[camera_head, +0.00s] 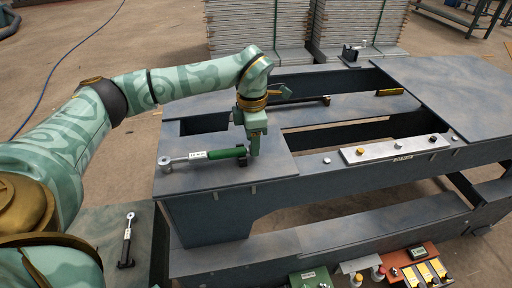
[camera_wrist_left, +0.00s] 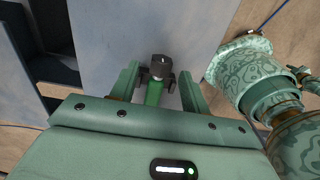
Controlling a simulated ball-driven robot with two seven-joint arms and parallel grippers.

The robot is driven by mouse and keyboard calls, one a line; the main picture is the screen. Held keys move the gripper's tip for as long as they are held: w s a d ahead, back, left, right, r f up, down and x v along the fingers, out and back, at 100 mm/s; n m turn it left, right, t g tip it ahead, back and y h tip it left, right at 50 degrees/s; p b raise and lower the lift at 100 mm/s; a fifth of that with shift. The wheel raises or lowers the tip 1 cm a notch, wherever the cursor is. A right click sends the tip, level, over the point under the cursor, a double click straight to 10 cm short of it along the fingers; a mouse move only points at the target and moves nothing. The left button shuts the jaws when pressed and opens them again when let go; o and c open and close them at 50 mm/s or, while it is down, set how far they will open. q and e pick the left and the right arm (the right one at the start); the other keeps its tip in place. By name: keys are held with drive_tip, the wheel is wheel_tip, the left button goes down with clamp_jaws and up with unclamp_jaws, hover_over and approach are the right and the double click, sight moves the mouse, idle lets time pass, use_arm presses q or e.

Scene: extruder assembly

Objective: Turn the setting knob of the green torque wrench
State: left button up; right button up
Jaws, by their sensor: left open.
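The green torque wrench (camera_head: 222,154) lies on the near left part of the grey workbench. Its silver head points left, and its green handle runs right to a dark knob end under my left gripper (camera_head: 253,148). In the left wrist view the black knob (camera_wrist_left: 161,67) and a short piece of green handle (camera_wrist_left: 154,93) show between the fingers of the left gripper (camera_wrist_left: 159,73). The fingers are open, one on each side, with gaps beside the knob. The rest of the wrench is hidden by the gripper body there. My right gripper is not in view.
The workbench (camera_head: 185,183) has open slots in its top. A silver bar (camera_head: 385,152) with knobs lies to the right, and a long dark tool (camera_head: 305,102) lies behind. A smaller black wrench (camera_head: 127,240) is at lower left. Coloured parts (camera_head: 420,270) sit at lower right.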

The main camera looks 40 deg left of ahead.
use_arm(q)
drive_tip(key=shift+f, duration=0.8)
drive_tip(key=c, duration=1)
drive_tip(key=shift+r, duration=0.1)
